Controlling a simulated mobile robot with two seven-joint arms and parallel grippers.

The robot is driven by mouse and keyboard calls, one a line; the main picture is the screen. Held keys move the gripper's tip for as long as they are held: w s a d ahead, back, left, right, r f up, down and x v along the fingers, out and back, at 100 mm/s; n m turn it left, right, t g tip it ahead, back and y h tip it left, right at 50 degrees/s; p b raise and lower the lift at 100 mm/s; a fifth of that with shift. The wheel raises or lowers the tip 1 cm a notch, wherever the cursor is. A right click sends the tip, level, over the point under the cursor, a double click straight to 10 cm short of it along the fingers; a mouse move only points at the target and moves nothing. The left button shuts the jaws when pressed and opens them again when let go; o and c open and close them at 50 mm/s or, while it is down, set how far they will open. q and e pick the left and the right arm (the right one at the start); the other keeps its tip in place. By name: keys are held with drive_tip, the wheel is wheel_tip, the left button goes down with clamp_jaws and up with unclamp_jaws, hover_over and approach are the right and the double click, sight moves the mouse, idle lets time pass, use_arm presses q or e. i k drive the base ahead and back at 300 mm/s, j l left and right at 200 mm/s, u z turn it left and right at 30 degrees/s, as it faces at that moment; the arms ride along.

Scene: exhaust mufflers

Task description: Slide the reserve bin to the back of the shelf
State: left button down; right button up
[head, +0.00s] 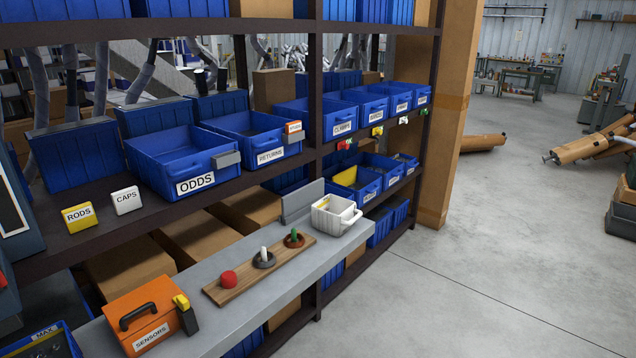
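No bin in the head view carries a label that I can read as reserve. A blue bin labelled ODDS (180,163) stands on the middle shelf (75,235), with its front near the shelf's front edge. A blue bin labelled RETURNS (247,139) stands to its right, with an orange tag near its front corner. Further right is a row of blue bins, one labelled CLAMPS (341,116); the smaller labels are hard to read. Several more blue bins (368,183) sit one level lower, with small labels I cannot read. Neither of my grippers shows.
A grey ledge (235,318) in front holds an orange SENSORS case (143,325), a wooden board (225,288) with coloured pegs, and a white bin (334,215). RODS (78,217) and CAPS (126,200) blocks stand left of ODDS.

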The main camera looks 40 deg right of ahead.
sight(411, 163)
drive_tip(key=z, duration=1.7)
drive_tip(key=i+l+z, duration=0.3)
drive_tip(key=i, duration=0.2)
drive_tip(key=i+z, duration=0.3)
drive_tip(key=i, duration=0.25)
drive_tip(key=i+z, duration=0.2)
drive_tip(key=i, duration=2.65)
drive_tip(key=i+u, duration=0.2)
drive_tip(key=i, duration=0.25)
drive_tip(key=i+l+u, duration=0.2)
drive_tip(key=i, duration=0.2)
drive_tip(key=i+l+u, duration=0.2)
drive_tip(key=i, duration=0.2)
drive_tip(key=i+l+u, duration=0.2)
drive_tip(key=i+u, duration=0.25)
drive_tip(key=i+l+u, duration=0.4)
drive_tip(key=k+j, duration=0.05)
drive_tip(key=k, duration=0.05)
